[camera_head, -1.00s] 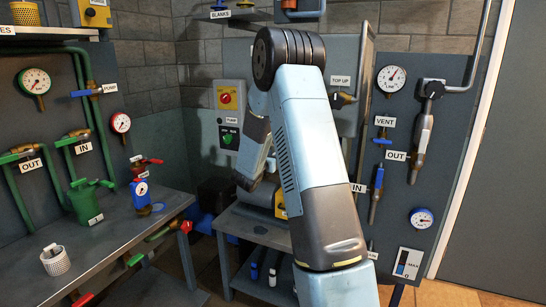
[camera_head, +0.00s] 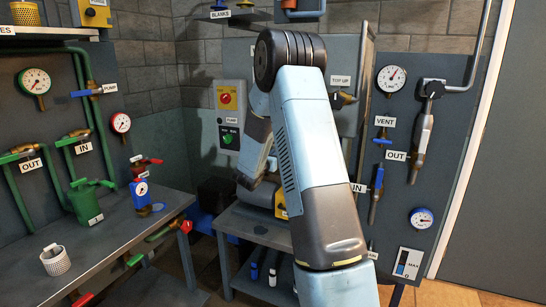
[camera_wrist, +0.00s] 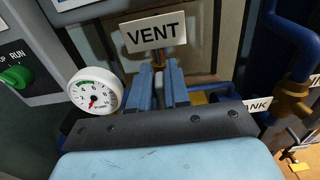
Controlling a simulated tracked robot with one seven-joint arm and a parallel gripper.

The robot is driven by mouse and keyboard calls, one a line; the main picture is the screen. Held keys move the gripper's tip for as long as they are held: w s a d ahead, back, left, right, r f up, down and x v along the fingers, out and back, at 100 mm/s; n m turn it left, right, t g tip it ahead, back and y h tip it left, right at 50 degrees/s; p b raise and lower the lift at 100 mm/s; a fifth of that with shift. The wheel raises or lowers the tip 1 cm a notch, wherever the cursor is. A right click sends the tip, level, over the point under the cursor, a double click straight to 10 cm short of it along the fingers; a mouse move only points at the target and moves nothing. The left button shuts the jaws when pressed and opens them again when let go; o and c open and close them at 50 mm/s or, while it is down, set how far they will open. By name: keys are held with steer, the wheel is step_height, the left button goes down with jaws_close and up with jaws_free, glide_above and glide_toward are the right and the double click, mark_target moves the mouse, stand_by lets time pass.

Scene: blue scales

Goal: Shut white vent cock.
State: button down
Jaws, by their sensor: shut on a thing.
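In the wrist view, the two blue fingers of my gripper (camera_wrist: 163,70) point up toward a white VENT plate (camera_wrist: 153,33). They are closed in on a small brass-coloured fitting (camera_wrist: 158,64) just below the plate. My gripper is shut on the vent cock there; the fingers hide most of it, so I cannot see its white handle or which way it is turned. In the head view my arm hides my gripper and this cock. Another VENT plate (camera_head: 385,121) hangs on the right board, above a blue-handled cock (camera_head: 382,141).
A round pump gauge (camera_wrist: 95,91) sits close left of my fingers. A green RUN knob (camera_wrist: 16,76) is on a grey box further left. A blue pipe (camera_wrist: 289,45) with a brass fitting stands at right.

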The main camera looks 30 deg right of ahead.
steer(key=shift+a, duration=0.15)
steer(key=shift+s+m, duration=0.1)
steer(key=shift+m, duration=0.2)
steer(key=shift+s+d+f+m, duration=0.4)
steer(key=shift+f+m, duration=0.1)
steer(key=shift+m, duration=2.4)
steer(key=shift+s+d+f+m, duration=0.35)
steer(key=shift+d+f+m, duration=0.1)
steer(key=shift+m, duration=2.45)
steer(key=shift+s+d+f+m, duration=0.4)
steer(key=shift+f+m, duration=0.1)
steer(key=shift+m, duration=2.4)
steer(key=shift+f, duration=0.1)
